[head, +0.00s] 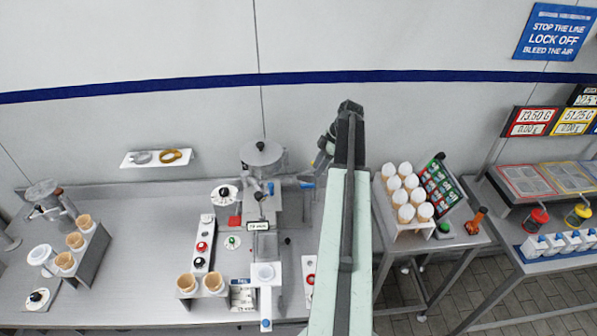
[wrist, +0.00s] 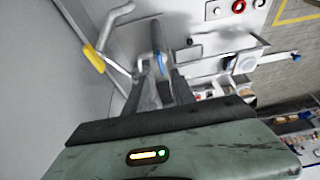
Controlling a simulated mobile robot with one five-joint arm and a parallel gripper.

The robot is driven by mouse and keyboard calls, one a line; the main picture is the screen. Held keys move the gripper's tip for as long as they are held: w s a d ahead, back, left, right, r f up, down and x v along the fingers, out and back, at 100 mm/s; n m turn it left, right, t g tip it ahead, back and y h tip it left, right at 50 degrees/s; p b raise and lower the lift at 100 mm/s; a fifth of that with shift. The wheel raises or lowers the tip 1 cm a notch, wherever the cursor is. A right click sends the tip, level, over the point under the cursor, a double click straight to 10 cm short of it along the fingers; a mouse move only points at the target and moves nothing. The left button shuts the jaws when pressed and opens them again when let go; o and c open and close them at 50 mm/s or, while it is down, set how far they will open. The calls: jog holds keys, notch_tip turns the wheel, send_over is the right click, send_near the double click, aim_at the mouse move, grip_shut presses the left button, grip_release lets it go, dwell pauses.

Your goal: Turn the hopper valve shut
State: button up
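The hopper (head: 262,155) is a grey drum with a round knobbed lid, on the machine at the back of the bench. A blue lever (head: 306,184) shows to its right; I cannot tell for certain that it is the hopper valve. My gripper (head: 326,148) is raised near the wall, right of the hopper, partly hidden by my arm. In the wrist view, my gripper (wrist: 159,78) has its two dark fingers apart, with a blue handle (wrist: 160,64) seen between and just beyond the tips. Contact cannot be told. A yellow handle (wrist: 93,58) on a grey rod lies to their left.
Cone holders (head: 200,284) stand at the bench front, and a stand of cones (head: 80,250) is at left. A rack of pale cones (head: 405,195) stands right of my arm. The wall is close behind the machine.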

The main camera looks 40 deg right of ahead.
aim_at(308, 184)
jog(key=b+x, duration=0.7)
jog(key=x, duration=0.1)
jog(key=shift+a+f, duration=0.1)
